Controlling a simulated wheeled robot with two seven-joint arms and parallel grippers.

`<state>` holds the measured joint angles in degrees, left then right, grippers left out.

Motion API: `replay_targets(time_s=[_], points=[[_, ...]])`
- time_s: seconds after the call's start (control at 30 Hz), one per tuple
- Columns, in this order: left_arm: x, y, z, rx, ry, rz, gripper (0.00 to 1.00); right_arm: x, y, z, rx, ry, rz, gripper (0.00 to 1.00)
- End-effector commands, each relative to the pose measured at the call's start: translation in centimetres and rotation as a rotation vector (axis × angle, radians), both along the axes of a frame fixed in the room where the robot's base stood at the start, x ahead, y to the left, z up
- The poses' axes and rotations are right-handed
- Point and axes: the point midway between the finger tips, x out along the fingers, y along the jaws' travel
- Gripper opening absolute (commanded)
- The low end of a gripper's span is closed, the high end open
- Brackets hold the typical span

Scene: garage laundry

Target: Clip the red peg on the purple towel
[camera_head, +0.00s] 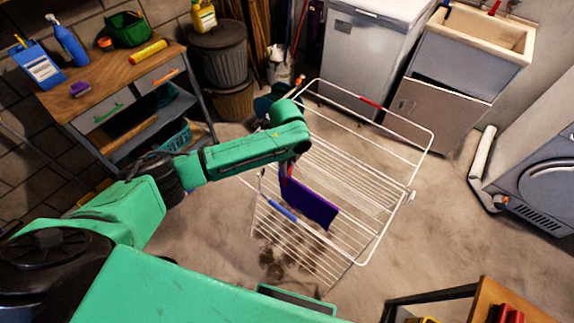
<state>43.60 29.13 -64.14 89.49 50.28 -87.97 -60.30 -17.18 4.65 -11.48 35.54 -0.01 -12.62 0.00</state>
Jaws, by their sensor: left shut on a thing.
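The purple towel (312,206) hangs on the white drying rack (385,220) near its middle. My left arm reaches in from the left over the rack. My left gripper (286,168) is at the upper left end of the towel, mostly hidden by my own wrist. A narrow red strip, which looks like the red peg (284,178), shows just below the wrist, close against the towel's left end. The gripper is shut on it. I cannot tell whether the peg grips the cloth. My right gripper is not in view.
A blue piece (282,212) sits on the rack's near left rail, and a red piece (371,101) on its far rail. A workbench (125,75) stands left, a sink (465,45) behind, a washing machine (545,165) right. Open floor lies right of the rack.

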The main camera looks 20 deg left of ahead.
Motion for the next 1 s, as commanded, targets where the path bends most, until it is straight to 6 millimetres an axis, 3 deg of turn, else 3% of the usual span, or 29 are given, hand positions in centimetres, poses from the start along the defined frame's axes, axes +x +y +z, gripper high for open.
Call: replay_targets(time_s=[0.23, 0.27, 0.3, 0.33, 0.73, 0.87, 1.0], points=[[-0.2, 0.0, -1.3, 0.001, 0.006, 0.000, 0.00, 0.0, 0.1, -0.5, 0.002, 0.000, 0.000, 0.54], [-0.2, 0.0, -1.2, 0.001, 0.005, 0.000, 0.37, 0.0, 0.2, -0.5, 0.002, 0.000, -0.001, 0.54], [-0.2, 0.0, -1.2, 0.001, 0.005, 0.000, 0.53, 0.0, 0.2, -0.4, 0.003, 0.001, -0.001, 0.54], [-0.1, 0.0, -1.1, 0.001, 0.005, 0.000, 0.61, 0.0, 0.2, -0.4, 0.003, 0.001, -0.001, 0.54], [0.0, 0.0, -0.2, 0.000, 0.001, -0.001, 0.61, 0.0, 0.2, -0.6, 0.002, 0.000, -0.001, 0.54], [0.0, 0.0, 2.5, -0.002, -0.002, -0.001, 0.61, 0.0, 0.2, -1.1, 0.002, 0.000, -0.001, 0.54], [0.0, 0.0, 6.7, -0.002, -0.003, -0.001, 0.61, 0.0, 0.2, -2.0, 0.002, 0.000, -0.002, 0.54]])
